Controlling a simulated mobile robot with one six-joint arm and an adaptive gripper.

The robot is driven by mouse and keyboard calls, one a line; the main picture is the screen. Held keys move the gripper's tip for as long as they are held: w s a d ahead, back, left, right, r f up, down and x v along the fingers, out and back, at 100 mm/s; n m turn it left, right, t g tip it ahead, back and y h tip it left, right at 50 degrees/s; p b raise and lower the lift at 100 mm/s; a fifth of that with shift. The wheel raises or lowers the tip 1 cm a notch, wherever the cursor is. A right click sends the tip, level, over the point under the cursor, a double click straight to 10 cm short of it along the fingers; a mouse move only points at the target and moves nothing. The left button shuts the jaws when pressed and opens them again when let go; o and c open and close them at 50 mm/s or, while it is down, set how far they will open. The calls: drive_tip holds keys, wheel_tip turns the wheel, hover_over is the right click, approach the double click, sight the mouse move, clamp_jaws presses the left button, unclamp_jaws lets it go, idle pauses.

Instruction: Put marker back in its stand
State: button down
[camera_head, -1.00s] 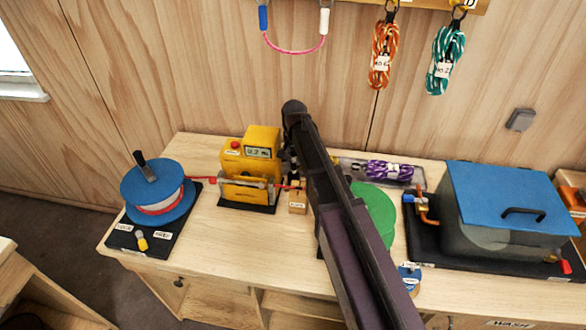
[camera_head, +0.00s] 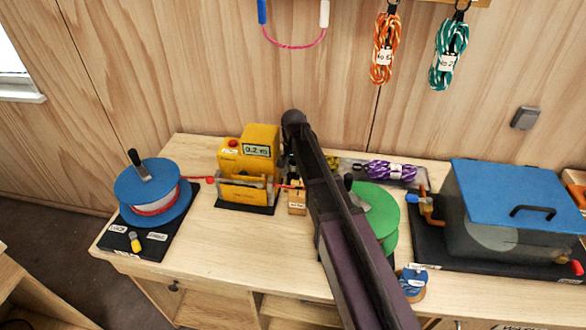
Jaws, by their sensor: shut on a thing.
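A small wooden block with a white label (camera_head: 297,203), which looks like the marker stand, stands on the bench just right of the yellow machine. My gripper (camera_head: 291,168) is mostly hidden behind my own dark arm; only a dark sliver of it shows, just above and behind the block. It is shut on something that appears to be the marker. The marker itself cannot be made out, so its tilt and whether it touches the stand cannot be told.
A yellow machine with a display (camera_head: 250,165) stands close on the left, with a red cord running past the block. A blue spool (camera_head: 152,185) is at far left, a green spool (camera_head: 380,212) behind my arm, and a blue-lidded tank (camera_head: 515,195) at right.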

drive_tip(key=shift+f, duration=0.2)
drive_tip(key=shift+c, duration=2.4)
unclamp_jaws()
drive_tip(key=shift+r, duration=0.15)
wheel_tip(320, 180, up, 12)
drive_tip(key=p, duration=1.2)
